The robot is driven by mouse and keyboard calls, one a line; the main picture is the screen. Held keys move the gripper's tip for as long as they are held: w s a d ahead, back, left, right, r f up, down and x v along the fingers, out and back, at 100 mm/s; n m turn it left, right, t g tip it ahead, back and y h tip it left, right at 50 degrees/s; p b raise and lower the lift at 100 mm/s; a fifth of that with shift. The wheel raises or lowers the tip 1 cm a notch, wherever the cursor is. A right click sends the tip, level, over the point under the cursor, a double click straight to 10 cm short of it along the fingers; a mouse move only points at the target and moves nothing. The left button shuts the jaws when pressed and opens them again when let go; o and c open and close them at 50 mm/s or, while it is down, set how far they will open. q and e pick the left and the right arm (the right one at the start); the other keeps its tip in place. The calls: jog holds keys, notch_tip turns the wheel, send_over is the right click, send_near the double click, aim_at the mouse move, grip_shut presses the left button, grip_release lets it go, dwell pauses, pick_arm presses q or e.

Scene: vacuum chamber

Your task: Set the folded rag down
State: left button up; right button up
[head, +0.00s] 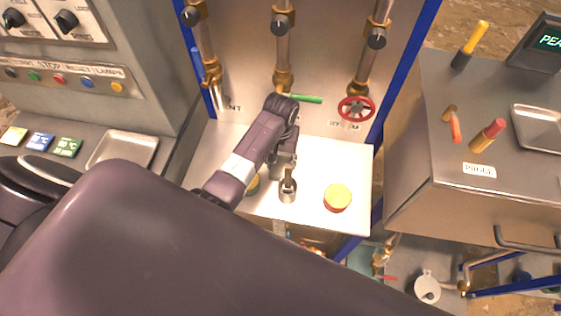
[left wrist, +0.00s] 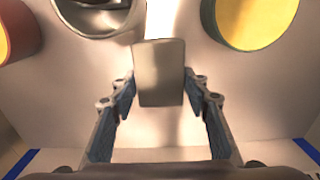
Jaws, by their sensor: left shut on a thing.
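My left gripper (left wrist: 160,95) is shut on a grey, flat-faced, block-like piece (left wrist: 160,75), which I take to be the folded rag. One finger is on each side of it. In the head view the left gripper (head: 284,163) points down over the pale shelf (head: 311,168); the rag cannot be made out clearly there. Whether the rag touches the shelf cannot be told. My right gripper is not in view.
On the shelf stand a metal cup-like holder (head: 288,195), a yellow-topped red tin (head: 337,198) to its right, and a partly hidden yellow-topped item (head: 253,186) to its left. Pipes and a red handwheel (head: 356,109) are behind. The shelf's right back is clear.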

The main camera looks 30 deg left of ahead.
aim_at(280, 163)
pick_arm(q)
jog(key=o, duration=1)
jog(key=shift+o, duration=0.3)
notch_tip(280, 163, up, 7)
jog(key=shift+f+b, duration=0.1)
jog(key=shift+b, duration=0.7)
jog(key=shift+r, duration=0.4)
jog(key=shift+f, duration=0.1)
